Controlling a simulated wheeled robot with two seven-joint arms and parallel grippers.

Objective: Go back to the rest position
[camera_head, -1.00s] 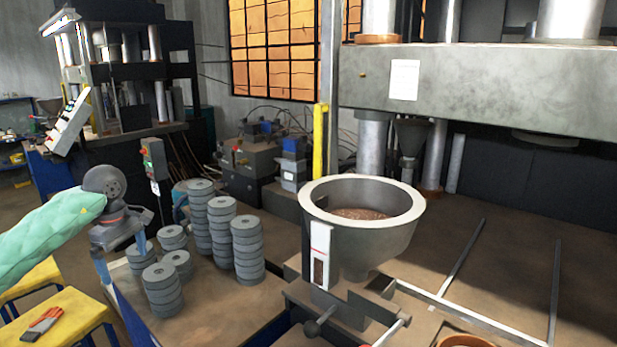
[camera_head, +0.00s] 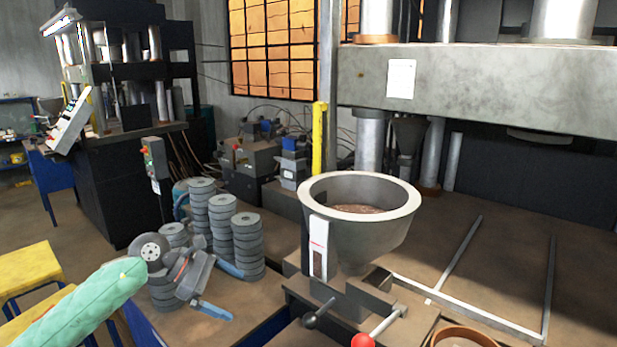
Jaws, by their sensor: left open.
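My left gripper (camera_head: 237,296) is at the end of the green-sleeved arm from the lower left. Its two blue-tipped fingers are spread, point right and slightly down, and nothing shows between them. It is in front of the stacks of grey flap discs (camera_head: 249,246) on the bench and partly hides the nearer ones. Taller stacks (camera_head: 222,226) stand behind and to its right. Whether the gripper touches any disc cannot be told. My right gripper is not in view.
A wide metal hopper (camera_head: 385,240) stands right of the stacks, with levers in front. A large press (camera_head: 470,85) fills the back right. A yellow stool (camera_head: 28,268) is at the left. A yellow post (camera_head: 319,138) rises behind the hopper. Floor at the right is mostly open.

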